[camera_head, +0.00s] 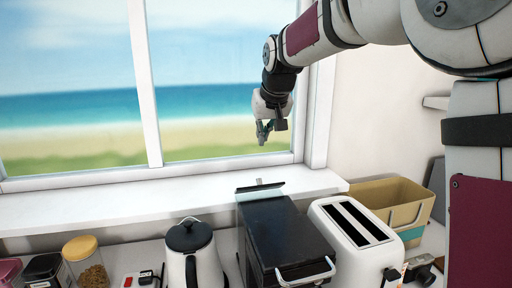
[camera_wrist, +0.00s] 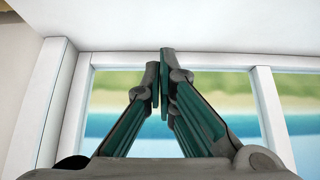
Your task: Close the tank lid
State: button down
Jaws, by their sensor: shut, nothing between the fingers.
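A black machine (camera_head: 290,237) with a metal handle stands on the counter in the head view. At its back is a pale, see-through tank (camera_head: 242,212). A thin dark lid (camera_head: 262,190) stands raised at the tank's top, tilted, with a small tab on it; its hinge is too small to make out. My gripper (camera_head: 262,138) hangs above and behind the lid, in front of the window, clear of it. In the wrist view the fingers of my gripper (camera_wrist: 160,82) are together and empty. The lid and tank are not in the wrist view.
A white toaster (camera_head: 336,215) stands right of the machine, with a tan bin (camera_head: 408,202) beyond it. A dark-topped kettle (camera_head: 190,255) is at left, near a yellow-lidded jar (camera_head: 86,264). The white window sill (camera_head: 120,210) runs behind. Air around my gripper is free.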

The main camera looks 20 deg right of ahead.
aim_at(259, 184)
jog(key=w+f+p, duration=0.1)
jog(key=f, duration=0.5)
jog(key=w+f+p, duration=0.1)
jog(key=f, duration=0.2)
jog(key=shift+w+a+p, duration=0.1)
jog(key=shift+w+p, duration=0.2)
jog(key=shift+s+f, duration=0.15)
jog(key=shift+f, duration=0.45)
